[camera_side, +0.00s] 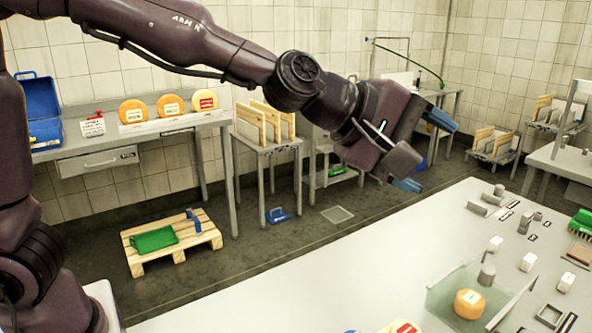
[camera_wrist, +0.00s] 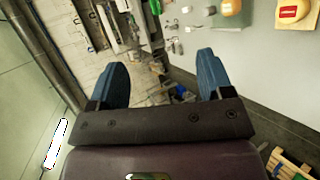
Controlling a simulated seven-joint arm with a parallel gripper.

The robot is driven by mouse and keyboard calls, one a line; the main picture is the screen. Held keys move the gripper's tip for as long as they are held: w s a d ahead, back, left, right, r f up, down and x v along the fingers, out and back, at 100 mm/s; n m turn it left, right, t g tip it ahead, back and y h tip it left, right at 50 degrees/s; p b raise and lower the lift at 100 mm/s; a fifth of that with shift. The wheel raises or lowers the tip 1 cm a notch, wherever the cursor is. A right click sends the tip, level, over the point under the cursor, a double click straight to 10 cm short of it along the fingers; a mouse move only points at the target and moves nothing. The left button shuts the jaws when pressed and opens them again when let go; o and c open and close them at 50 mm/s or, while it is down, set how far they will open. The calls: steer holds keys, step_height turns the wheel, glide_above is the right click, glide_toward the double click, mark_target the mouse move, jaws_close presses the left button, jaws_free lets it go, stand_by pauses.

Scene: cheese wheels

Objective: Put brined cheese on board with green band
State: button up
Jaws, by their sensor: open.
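An orange cheese wheel (camera_side: 469,304) with a pale label sits in a clear tub (camera_side: 515,307) on the pale worktable, low right in the side view. An orange wheel in a greenish tub also shows at the top edge of the wrist view (camera_wrist: 230,6). My gripper (camera_side: 425,154) is open and empty, raised in the air behind and left of the tub, well away from it. Its two blue fingers stand wide apart in the wrist view (camera_wrist: 160,80). I cannot make out a board with a green band; the near worktable is cut off by the side view's lower edge.
A red-labelled cheese (camera_wrist: 292,10) rests on a wooden board (camera_wrist: 311,21). Small white blocks (camera_side: 527,262) and grey weights (camera_side: 487,275) stand around the tub. A green brush (camera_side: 581,222) lies at the right. The worktable's left middle (camera_side: 330,280) is clear.

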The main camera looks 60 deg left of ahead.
steer(key=s+a+f+m+g+y, duration=0.2)
steer(key=s+a+m, duration=0.5)
steer(key=s+a, duration=0.3)
steer(key=s+a+f+m+g+y, duration=0.2)
steer(key=s+a+m, duration=0.5)
steer(key=s, duration=0.7)
steer(key=a+g+y, duration=0.1)
steer(key=a, duration=0.1)
steer(key=shift+a+f+g, duration=0.3)
steer(key=shift+a+f, duration=0.05)
steer(key=shift+f, duration=0.05)
